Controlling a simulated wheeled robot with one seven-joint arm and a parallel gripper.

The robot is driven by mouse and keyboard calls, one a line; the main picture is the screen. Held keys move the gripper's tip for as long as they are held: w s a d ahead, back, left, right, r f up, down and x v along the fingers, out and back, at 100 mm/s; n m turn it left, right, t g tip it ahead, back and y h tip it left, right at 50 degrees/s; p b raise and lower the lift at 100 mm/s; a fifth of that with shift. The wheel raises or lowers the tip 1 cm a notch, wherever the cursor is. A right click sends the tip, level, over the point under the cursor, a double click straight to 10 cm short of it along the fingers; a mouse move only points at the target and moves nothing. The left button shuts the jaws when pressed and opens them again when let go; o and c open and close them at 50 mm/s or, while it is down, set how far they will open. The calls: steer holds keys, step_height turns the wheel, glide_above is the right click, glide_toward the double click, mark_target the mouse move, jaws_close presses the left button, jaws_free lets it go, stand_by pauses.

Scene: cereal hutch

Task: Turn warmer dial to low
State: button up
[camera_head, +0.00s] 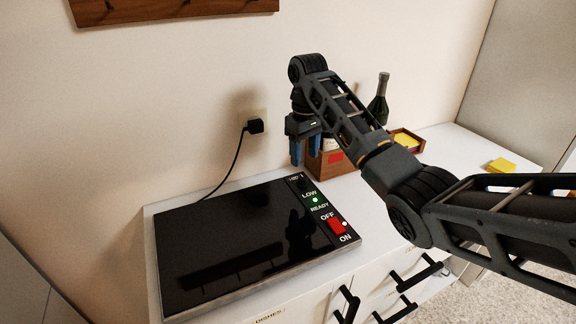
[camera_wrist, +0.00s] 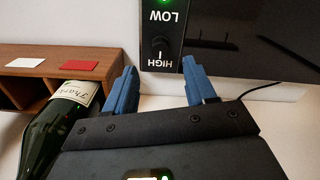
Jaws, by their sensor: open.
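The warmer (camera_head: 225,245) is a flat black plate on the white counter, with a control strip along its right side. The strip shows LOW, a lit green READY light and a red OFF/ON switch (camera_head: 337,226). The dark round dial (camera_wrist: 160,43) sits between LOW and HIGH in the wrist view, where the labels appear upside down. A white mark shows between the dial and HIGH. My gripper (camera_head: 305,158) is open and empty, above the counter near the strip's far end. In the wrist view its blue fingers (camera_wrist: 159,67) are spread either side of the HIGH label, apart from the dial.
A wooden box (camera_wrist: 40,75) with a white and a red card stands beside my gripper. A dark green bottle (camera_wrist: 58,125) is close to my left finger. A black plug and cord (camera_head: 255,126) are on the wall. Yellow pads (camera_head: 500,165) lie on the right counter.

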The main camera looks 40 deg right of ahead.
mark_target(302, 177)
steer(key=shift+w+f, duration=0.2)
step_height(302, 177, down, 7)
steer(key=shift+f+p, duration=0.2)
steer(key=shift+p, duration=0.1)
jaws_close()
stand_by(0.5)
